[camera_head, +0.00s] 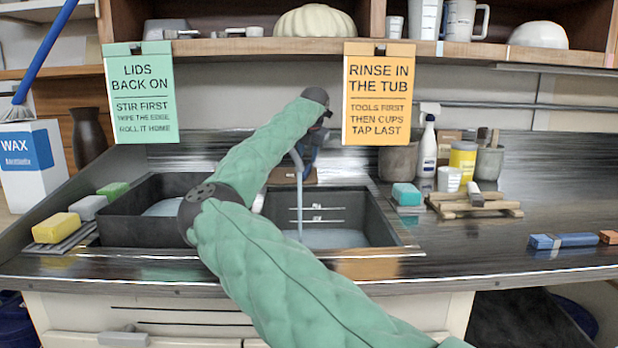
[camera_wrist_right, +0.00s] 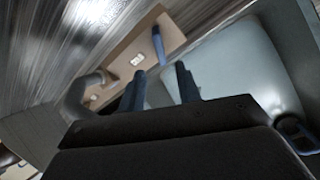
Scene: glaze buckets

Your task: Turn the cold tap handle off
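The tap's grey spout (camera_head: 297,165) stands behind the right sink basin, and a thin grey stream seems to fall from it. In the right wrist view, a blue handle (camera_wrist_right: 158,45) stands on a wooden block (camera_wrist_right: 122,58) with a small white label, beside the curved grey spout (camera_wrist_right: 84,95). My right gripper (camera_head: 308,158) is behind the basin by the tap, partly hidden by its wrist. The wrist view shows its two dark fingers (camera_wrist_right: 160,86) apart and empty, with the blue handle just beyond the gap between their tips. My left gripper is not in view.
My right arm crosses in front of the left basin (camera_head: 125,225) and the divider. An orange sign (camera_head: 379,95) and green sign (camera_head: 140,95) hang from the shelf. Right of the sink are a spray bottle (camera_head: 427,147), yellow tub (camera_head: 462,158) and wooden rack (camera_head: 475,205).

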